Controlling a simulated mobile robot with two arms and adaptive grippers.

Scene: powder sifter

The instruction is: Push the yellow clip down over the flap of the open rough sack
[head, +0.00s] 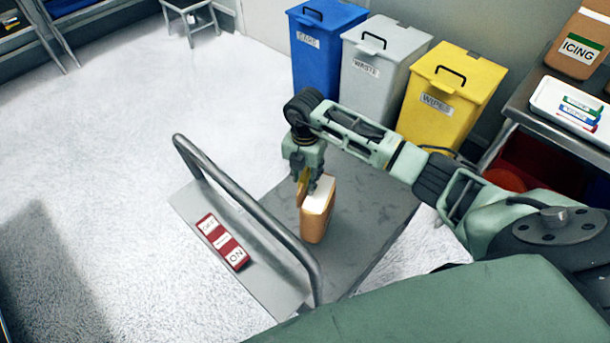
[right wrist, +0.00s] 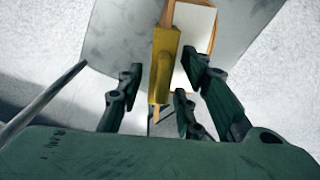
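The open rough sack (head: 316,222) is orange-brown and stands upright on the grey platform, with white showing in its mouth. The right wrist view looks down on its white top (right wrist: 198,45). The yellow clip (head: 302,186) lies along the sack's left edge, below my right gripper (head: 308,176). In the right wrist view the clip (right wrist: 163,66) lies lengthwise over a brown strip that shows at its far end. My right gripper's fingers (right wrist: 162,80) are spread on both sides of the clip, with gaps visible. How far the clip sits down the flap is hidden. My left gripper is out of view.
The grey platform (head: 375,200) has a tubular handle (head: 250,222) and a red ON/OFF panel (head: 222,242) on its left. Blue (head: 322,55), grey (head: 375,75) and yellow (head: 445,100) bins stand behind. A shelf with a white tray (head: 545,95) is at right. Open floor lies left.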

